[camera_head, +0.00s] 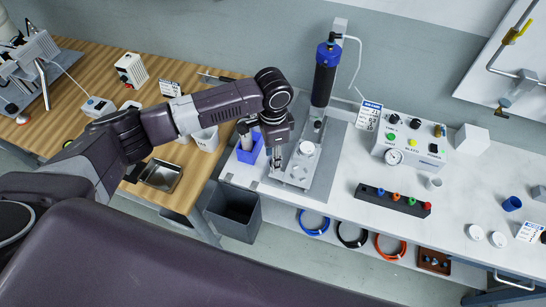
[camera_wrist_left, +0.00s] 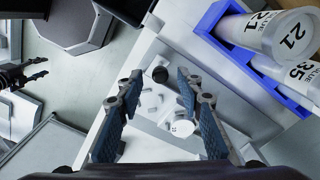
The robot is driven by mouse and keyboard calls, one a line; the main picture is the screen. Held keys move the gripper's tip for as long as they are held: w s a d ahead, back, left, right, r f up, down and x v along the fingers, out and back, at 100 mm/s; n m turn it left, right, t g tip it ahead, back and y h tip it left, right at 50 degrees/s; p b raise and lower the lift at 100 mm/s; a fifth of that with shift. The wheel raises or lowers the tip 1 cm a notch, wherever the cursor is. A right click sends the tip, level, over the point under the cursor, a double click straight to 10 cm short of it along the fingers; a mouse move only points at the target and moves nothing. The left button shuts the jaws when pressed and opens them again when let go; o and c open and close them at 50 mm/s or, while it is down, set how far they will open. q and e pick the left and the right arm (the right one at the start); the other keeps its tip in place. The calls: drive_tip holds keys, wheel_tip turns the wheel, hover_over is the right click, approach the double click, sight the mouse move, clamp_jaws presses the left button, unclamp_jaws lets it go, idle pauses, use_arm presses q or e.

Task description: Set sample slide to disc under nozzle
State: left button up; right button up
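My left gripper (camera_head: 277,160) is above the left end of the grey fixture plate (camera_head: 324,165). In the left wrist view its two blue-padded fingers (camera_wrist_left: 158,80) are apart, with nothing between the pads. The sample slide (camera_head: 299,168) is a light metal piece on the plate, with a white round disc (camera_head: 307,148) on it. In the left wrist view a black knob (camera_wrist_left: 160,74) shows near the fingertips, and the white disc (camera_wrist_left: 182,127) lies further back. The nozzle assembly (camera_head: 325,75), blue and black, stands upright behind the disc. A dark gripper, seemingly my right, shows at the left wrist view's left edge (camera_wrist_left: 22,74).
A blue rack (camera_head: 248,150) with white cylinders is close to the left gripper. A control box (camera_head: 408,137) with a gauge and a button bar (camera_head: 392,200) stand to the right. A grey bin (camera_head: 235,210) is below the table edge.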

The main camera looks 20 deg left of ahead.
use_arm(q)
drive_tip(key=shift+f, duration=0.85)
clamp_jaws()
drive_tip(key=shift+w, duration=0.1)
